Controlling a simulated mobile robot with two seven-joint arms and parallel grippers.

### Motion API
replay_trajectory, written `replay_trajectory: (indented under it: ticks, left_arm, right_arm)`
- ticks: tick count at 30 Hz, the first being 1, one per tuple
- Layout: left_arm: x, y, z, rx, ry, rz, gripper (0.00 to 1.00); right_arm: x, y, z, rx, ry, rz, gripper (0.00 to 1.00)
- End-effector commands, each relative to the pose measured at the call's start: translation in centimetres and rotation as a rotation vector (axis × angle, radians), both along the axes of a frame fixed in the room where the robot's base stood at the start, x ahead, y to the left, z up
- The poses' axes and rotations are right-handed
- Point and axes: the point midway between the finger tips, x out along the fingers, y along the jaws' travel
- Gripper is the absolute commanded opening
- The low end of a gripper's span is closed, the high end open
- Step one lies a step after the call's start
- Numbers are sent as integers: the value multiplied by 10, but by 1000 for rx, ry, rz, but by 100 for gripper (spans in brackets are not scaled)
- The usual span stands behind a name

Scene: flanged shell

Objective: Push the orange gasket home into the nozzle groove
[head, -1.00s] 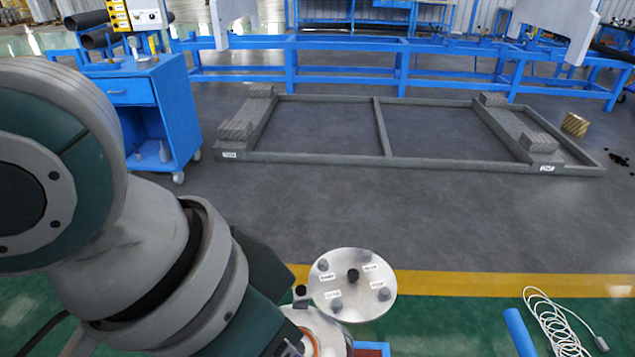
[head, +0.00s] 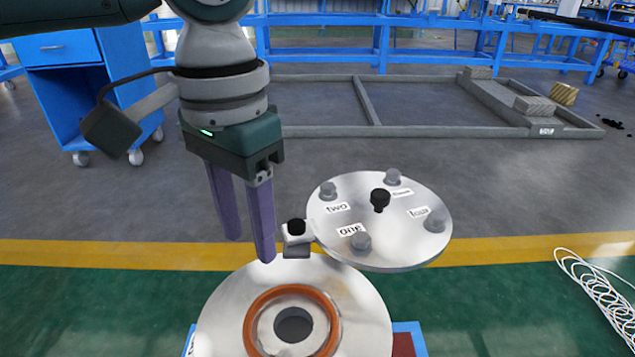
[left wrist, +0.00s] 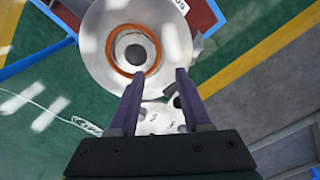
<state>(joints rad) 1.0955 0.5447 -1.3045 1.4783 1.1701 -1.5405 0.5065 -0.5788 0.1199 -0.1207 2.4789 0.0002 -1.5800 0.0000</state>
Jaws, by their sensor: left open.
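The orange gasket (head: 328,306) is a ring lying around the central hole of the silver nozzle flange (head: 220,315) at the bottom of the head view. I cannot tell how deep it sits in the groove. In the left wrist view the gasket (left wrist: 110,50) circles the dark bore on the round flange (left wrist: 92,60). My left gripper (head: 248,250) is open and empty, its two purple fingers pointing down above the flange's far edge. The fingers (left wrist: 155,85) also show in the left wrist view, apart from the gasket. My right gripper is not in view.
A round silver cover (head: 335,240) with several bolts, labels and a black knob is swung out to the right, beside a hinge block (head: 297,238). A blue stand (head: 415,335) shows under the flange. White cable (head: 600,290) lies on the floor at right.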

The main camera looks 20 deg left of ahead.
Motion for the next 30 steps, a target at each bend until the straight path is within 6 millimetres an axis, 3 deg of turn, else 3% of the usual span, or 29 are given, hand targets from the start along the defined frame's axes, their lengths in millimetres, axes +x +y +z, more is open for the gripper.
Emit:
replay_trajectory:
  ticks: [16,21,30]
  left_arm:
    - [0,0,-85,1,1,1,48]
    - [0,0,-96,0,0,0,48]
    - [0,0,-97,0,0,0,48]
  right_arm:
    - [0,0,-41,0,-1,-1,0]
    - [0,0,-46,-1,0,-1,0]
    - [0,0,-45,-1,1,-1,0]
